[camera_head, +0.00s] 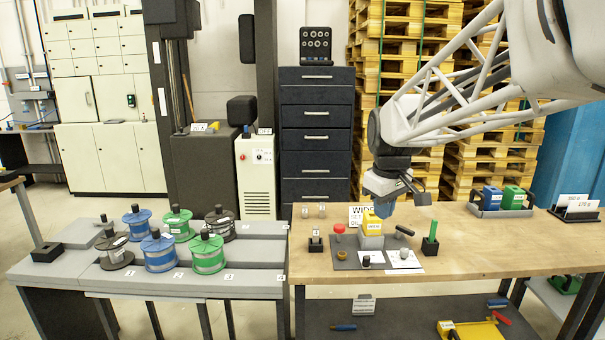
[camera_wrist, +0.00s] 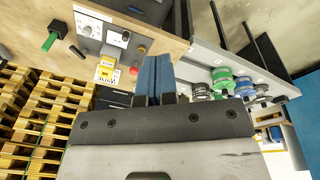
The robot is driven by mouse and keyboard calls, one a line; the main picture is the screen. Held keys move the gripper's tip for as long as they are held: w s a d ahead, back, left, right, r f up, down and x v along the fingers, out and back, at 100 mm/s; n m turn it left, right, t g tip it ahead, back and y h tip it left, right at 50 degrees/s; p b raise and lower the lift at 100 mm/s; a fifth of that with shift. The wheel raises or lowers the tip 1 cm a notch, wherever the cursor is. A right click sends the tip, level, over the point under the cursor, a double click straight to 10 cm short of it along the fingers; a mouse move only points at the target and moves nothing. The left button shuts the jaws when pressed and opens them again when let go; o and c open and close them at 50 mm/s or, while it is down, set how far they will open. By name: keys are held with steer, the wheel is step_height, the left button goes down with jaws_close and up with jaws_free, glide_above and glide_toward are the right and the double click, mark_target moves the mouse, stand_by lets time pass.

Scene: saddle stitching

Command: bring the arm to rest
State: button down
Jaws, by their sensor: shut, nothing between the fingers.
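My gripper (camera_head: 384,208) hangs in the air above the wooden bench (camera_head: 480,255), near the yellow block on the dark mat. Its blue fingers (camera_wrist: 158,75) are shut together in the wrist view, with nothing between them. The arm reaches in from the upper right of the head view. The gripper appears apart from the items below, though its exact height above them is hard to tell.
A yellow block (camera_head: 371,222), a red knob (camera_head: 339,228) and a green-handled item (camera_head: 430,240) stand under and around the gripper. Wire spools (camera_head: 158,250) fill the grey table at left. Pallets (camera_head: 480,130) rise behind. The bench's right front is clear.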

steer(key=s+f+m, duration=0.3)
steer(key=s+f, duration=0.1)
steer(key=s, duration=1)
steer(key=s+f+m+t, duration=0.1)
steer(key=s+f+m, duration=0.3)
steer(key=s, duration=1.1)
steer(key=shift+s+d+f, duration=0.3)
steer(key=shift+d+f, duration=0.1)
steer(key=shift+f, duration=0.15)
